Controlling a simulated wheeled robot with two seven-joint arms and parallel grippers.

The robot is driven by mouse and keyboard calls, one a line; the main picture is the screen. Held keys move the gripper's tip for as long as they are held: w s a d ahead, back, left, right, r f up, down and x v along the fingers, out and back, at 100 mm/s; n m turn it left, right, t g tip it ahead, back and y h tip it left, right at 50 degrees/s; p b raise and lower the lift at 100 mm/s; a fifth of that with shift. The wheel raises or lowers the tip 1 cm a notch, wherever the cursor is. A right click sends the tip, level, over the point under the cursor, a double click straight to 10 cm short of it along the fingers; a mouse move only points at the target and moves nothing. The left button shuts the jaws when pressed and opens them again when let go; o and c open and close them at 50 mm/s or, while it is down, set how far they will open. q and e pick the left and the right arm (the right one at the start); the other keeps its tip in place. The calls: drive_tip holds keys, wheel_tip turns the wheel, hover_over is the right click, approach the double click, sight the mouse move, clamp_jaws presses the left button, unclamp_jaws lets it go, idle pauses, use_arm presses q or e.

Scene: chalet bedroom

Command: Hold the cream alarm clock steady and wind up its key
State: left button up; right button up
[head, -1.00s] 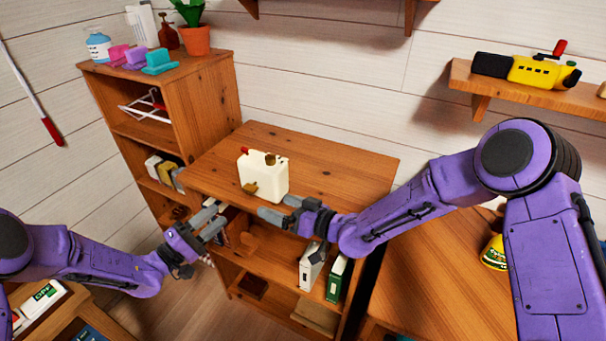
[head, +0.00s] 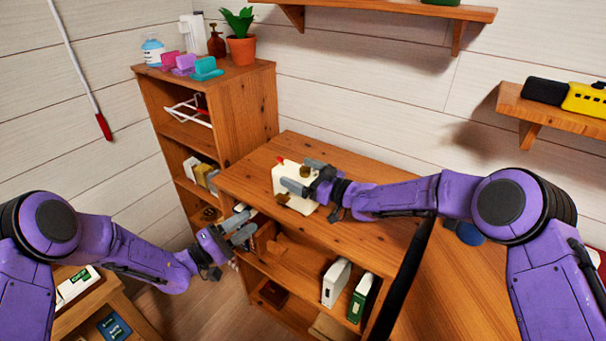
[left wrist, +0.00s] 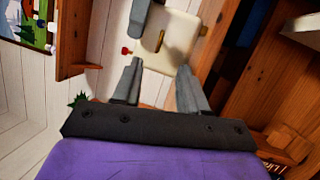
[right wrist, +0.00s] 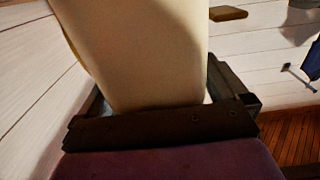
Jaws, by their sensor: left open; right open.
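The cream alarm clock (head: 281,178) stands on top of the low wooden shelf unit, a small red part on its upper edge. In the left wrist view the clock (left wrist: 178,48) shows a brass piece (left wrist: 160,40) standing out from its face; I cannot tell whether this is the key. My right gripper (head: 303,176) is open with its fingers around the clock; in the right wrist view the cream body (right wrist: 145,50) fills the space between them. Whether they touch it is unclear. My left gripper (head: 247,224) is open and empty at the shelf's front edge, below and left of the clock.
The low shelf unit's top (head: 345,165) is otherwise clear. A taller bookcase (head: 240,105) with a potted plant (head: 240,40) and bottles stands at left. A white binder (head: 336,283) and a green one (head: 361,297) stand on a lower shelf. A wall shelf (head: 545,110) is at right.

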drive_tip(key=c, duration=1.2)
use_arm(q)
drive_tip(key=o, duration=0.4)
drive_tip(key=shift+a+f, duration=0.1)
use_arm(e)
drive_tip(key=shift+c, duration=0.3)
use_arm(q)
drive_tip(key=shift+o, duration=0.4)
drive_tip(key=a+n+t, duration=0.1)
drive_tip(key=a+n+t+y, duration=0.1)
drive_tip(key=shift+a+r+n, duration=0.2)
drive_tip(key=shift+r+n, duration=0.1)
drive_tip(key=shift+n, duration=0.1)
use_arm(e)
drive_tip(key=shift+a, duration=0.1)
use_arm(q)
drive_tip(key=n+y, duration=0.4)
drive_tip(key=n, duration=1.4)
approach(282, 198)
drive_tip(key=x, duration=0.8)
drive_tip(key=shift+w+f, duration=0.2)
drive_tip(key=c, duration=1.1)
